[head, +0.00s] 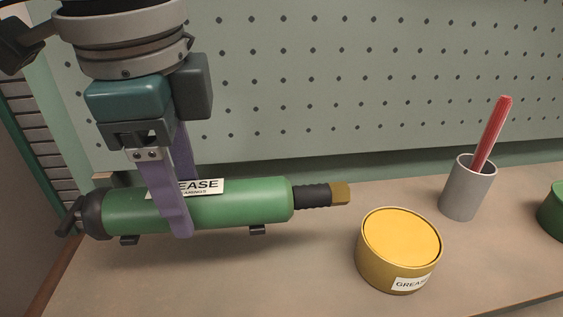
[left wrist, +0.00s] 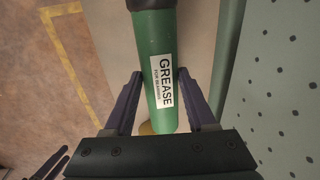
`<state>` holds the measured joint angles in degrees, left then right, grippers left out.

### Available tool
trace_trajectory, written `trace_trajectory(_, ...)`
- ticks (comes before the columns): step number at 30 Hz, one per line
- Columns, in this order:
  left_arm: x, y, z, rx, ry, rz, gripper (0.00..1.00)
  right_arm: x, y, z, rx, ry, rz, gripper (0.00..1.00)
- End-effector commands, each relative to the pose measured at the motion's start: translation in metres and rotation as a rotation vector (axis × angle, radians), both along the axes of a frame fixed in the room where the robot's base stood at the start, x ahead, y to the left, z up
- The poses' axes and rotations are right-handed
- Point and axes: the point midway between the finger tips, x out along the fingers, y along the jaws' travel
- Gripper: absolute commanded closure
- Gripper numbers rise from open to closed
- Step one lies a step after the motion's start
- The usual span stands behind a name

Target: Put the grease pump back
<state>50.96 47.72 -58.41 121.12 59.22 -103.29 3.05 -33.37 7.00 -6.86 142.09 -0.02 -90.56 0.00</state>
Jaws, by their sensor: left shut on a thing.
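The grease pump (head: 245,203) is a green cylinder with a black handle at its left end and a black nozzle with a brass tip at its right. It lies level just over or on the bench, with small black feet or brackets under it; I cannot tell if it touches them. My left gripper (head: 180,222) comes down from above and is shut on the pump's body, one purple finger on each side. In the left wrist view the green pump (left wrist: 153,60) with its white GREASE label sits between the fingers (left wrist: 157,90).
A yellow grease tin (head: 385,262) stands on the bench (head: 310,275) right of the pump. A grey cup (head: 460,200) with a red-handled tool (head: 492,132) stands farther right, near a green container (head: 554,212). A pegboard (head: 330,85) rises behind. The front left bench is clear.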

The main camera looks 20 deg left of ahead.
Motion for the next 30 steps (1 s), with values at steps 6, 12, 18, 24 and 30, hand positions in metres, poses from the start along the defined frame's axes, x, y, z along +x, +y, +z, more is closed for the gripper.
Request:
trace_trajectory(6,0.001,0.0,-0.028,0.0,-0.002,0.002,1.0,0.0,-0.001,-0.007,-0.004,-0.001,0.002,0.5)
trace_trajectory(12,0.0,0.0,-0.055,-0.001,0.001,0.001,1.0,0.0,-0.001,-0.014,-0.003,0.0,0.002,0.5)
trace_trajectory(18,0.0,0.0,-0.072,0.0,-0.002,0.001,1.0,0.0,-0.001,-0.016,-0.001,-0.001,0.002,0.5)
trace_trajectory(24,0.001,0.0,-0.072,0.0,-0.004,0.001,1.0,0.001,0.001,-0.015,0.003,-0.002,-0.001,0.5)
trace_trajectory(30,0.0,0.0,-0.075,0.0,-0.001,0.0,0.37,0.001,0.001,-0.015,0.005,-0.002,-0.003,0.5)
